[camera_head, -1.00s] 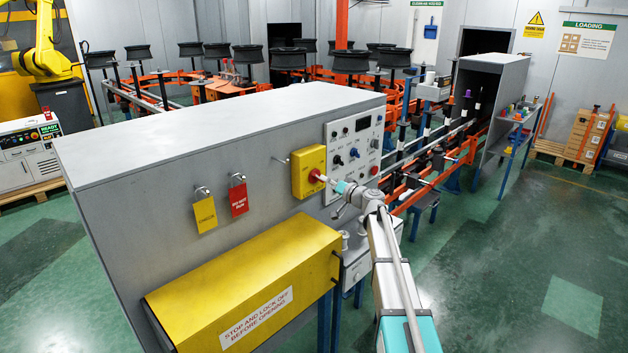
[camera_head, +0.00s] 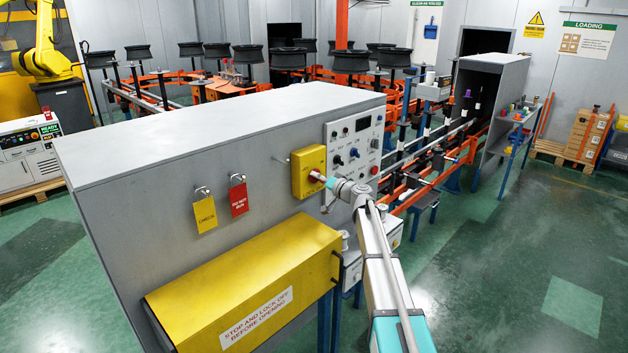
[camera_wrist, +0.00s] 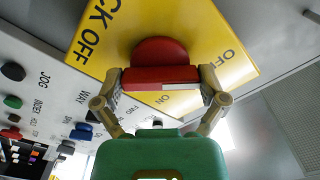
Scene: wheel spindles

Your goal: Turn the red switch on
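The red switch (camera_wrist: 160,52) sits on a yellow box (camera_wrist: 110,30) on the side of the grey cabinet. In the wrist view its red handle, with a white mark on the near edge, lies between my two fingers. My gripper (camera_wrist: 161,84) is shut on the handle, one finger against each end. OFF is printed right of the handle, and ON below it. In the head view my gripper (camera_head: 324,180) reaches the yellow box (camera_head: 308,158) from the right and covers most of the switch.
A control panel (camera_head: 352,146) with knobs and buttons is close right of the yellow box. A yellow tag (camera_head: 205,214) and a red tag (camera_head: 239,199) hang to its left. A yellow guard (camera_head: 235,275) juts out below. Open floor lies at the right.

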